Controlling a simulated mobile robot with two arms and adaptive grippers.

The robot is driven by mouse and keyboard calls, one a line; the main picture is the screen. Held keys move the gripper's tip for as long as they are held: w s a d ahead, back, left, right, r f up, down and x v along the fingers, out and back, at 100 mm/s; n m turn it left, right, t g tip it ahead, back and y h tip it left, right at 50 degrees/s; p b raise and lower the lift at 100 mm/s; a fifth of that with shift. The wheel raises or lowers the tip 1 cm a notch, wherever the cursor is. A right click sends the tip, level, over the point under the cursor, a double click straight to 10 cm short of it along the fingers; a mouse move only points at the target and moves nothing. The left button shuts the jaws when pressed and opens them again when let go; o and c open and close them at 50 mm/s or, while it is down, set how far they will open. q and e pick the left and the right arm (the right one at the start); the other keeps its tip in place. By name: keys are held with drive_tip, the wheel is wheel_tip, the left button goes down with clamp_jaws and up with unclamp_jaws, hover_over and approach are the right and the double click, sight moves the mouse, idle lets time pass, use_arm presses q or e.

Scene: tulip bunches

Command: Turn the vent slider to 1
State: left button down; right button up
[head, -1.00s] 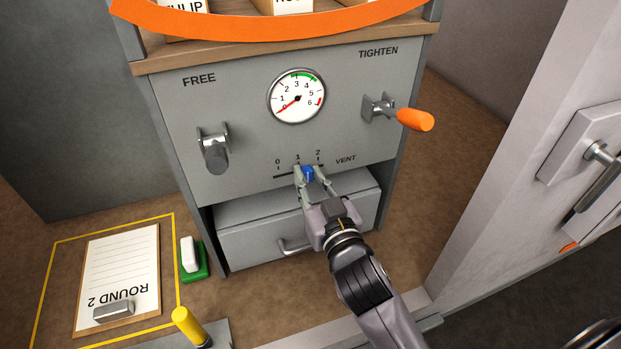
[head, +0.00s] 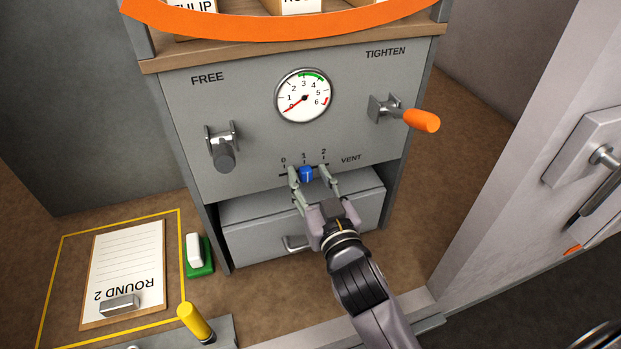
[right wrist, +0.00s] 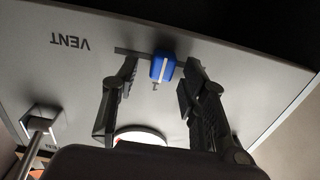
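The vent slider has a blue knob (head: 306,174) on a dark slot marked 0, 1 and 2 on the grey panel (head: 250,130). In the head view the knob sits under the 1 mark. My right gripper (head: 311,172) is open, with one finger on each side of the knob and gaps between. The knob also shows in the right wrist view (right wrist: 162,68), with a white line on it, between the spread fingers of the gripper (right wrist: 160,80). My left gripper is not in view.
Above the slider is a round gauge (head: 304,95) with its needle near 0. An orange-handled lever (head: 421,119) sticks out at right, a dark lever (head: 223,153) at left. A drawer (head: 255,238) is below.

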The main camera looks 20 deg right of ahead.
drive_tip(key=s, duration=0.7)
drive_tip(key=shift+s, duration=0.25)
drive_tip(key=shift+d, duration=0.1)
